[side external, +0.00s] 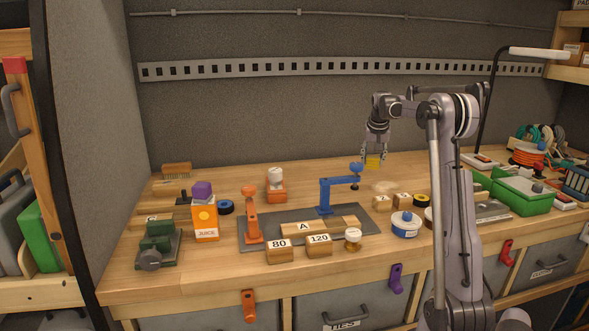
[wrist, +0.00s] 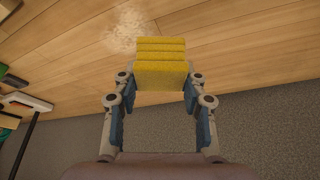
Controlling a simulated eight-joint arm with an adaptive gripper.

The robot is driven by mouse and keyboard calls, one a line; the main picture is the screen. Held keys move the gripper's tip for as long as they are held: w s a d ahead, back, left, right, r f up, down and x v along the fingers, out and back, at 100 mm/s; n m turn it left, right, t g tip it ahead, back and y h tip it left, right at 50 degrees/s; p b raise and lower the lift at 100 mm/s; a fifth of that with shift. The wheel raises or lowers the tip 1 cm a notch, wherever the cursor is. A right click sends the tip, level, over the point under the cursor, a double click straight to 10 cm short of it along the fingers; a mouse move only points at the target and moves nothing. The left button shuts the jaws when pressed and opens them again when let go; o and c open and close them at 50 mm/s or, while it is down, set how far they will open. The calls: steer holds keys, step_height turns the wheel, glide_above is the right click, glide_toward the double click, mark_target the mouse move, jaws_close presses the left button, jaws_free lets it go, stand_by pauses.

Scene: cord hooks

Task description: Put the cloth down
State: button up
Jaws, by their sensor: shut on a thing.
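The cloth is a folded yellow pad (wrist: 161,70). In the wrist view it sits between the two fingers of my gripper (wrist: 160,88), and several folded layers show. In the side external view the yellow cloth (side external: 373,162) hangs just under my gripper (side external: 373,155), above the wooden bench top, to the right of the blue hook stand. My gripper is shut on the cloth. The cloth appears raised off the bench; the exact gap is hard to tell.
A pale dusty patch (wrist: 128,28) lies on the bench near the cloth; it also shows in the side external view (side external: 385,187). The blue stand (side external: 325,196) is close on the left. Bench behind is clear.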

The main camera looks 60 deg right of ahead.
mark_target(373, 166)
steer(key=shift+f, duration=4.75)
steer(key=shift+f, duration=0.1)
steer(key=o, duration=1.1)
steer(key=shift+o, duration=0.2)
steer(key=v, duration=1.2)
steer(key=shift+a, duration=0.1)
